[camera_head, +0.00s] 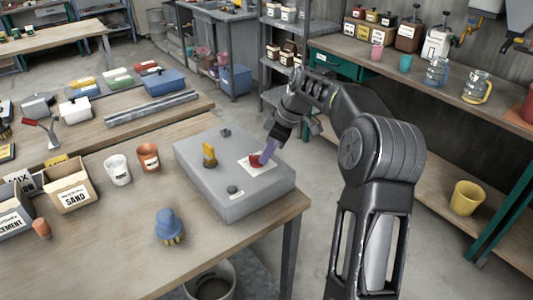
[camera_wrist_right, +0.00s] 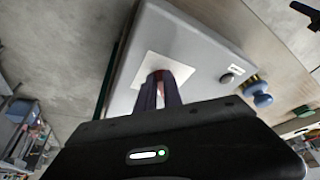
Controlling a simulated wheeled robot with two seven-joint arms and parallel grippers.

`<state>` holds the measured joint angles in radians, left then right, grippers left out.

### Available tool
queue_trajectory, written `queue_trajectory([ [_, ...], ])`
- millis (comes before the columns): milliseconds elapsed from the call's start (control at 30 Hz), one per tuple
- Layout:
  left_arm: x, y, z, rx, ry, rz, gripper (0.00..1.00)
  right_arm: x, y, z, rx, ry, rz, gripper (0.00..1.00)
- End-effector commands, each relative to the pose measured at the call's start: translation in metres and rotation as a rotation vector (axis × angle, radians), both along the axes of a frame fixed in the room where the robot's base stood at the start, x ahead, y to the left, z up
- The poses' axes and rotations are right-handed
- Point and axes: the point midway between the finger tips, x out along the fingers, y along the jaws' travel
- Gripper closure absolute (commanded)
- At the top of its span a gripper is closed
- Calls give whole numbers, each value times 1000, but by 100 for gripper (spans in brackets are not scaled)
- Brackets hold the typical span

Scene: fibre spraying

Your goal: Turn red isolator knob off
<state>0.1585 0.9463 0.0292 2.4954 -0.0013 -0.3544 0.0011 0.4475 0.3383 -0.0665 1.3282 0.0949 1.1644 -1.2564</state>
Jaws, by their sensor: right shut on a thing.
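The red isolator knob (camera_head: 256,160) sits on a white square plate (camera_head: 262,169) on top of a grey box (camera_head: 205,180), which rests on the wooden table. My right gripper (camera_head: 268,152) reaches down from the upper right and is shut on the red knob. In the right wrist view, the two dark fingers (camera_wrist_right: 159,92) close around the knob (camera_wrist_right: 160,76) over the white plate (camera_wrist_right: 150,65). The fingers hide most of the knob, so its turned angle cannot be told. My left gripper is not in view.
The box also carries a yellow handle (camera_head: 209,155) and small dark knobs (camera_head: 232,189). A blue-handled brush (camera_head: 168,225), a white cup (camera_head: 118,170), an orange cup (camera_head: 148,157) and a sand box (camera_head: 68,183) stand on the table. The table's right edge is close to the box.

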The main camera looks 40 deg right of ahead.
Motion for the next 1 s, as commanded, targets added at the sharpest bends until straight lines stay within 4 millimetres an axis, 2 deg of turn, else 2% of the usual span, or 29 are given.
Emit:
queue_trajectory([
  [467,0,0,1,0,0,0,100,0,-1,0,-2,1,21,100],
  [500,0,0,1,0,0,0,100,0,-1,0,-2,1,21,87],
  [733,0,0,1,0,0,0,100,0,-1,0,-1,0,20,68],
  [1000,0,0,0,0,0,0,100,0,-1,1,-1,1,19,67],
])
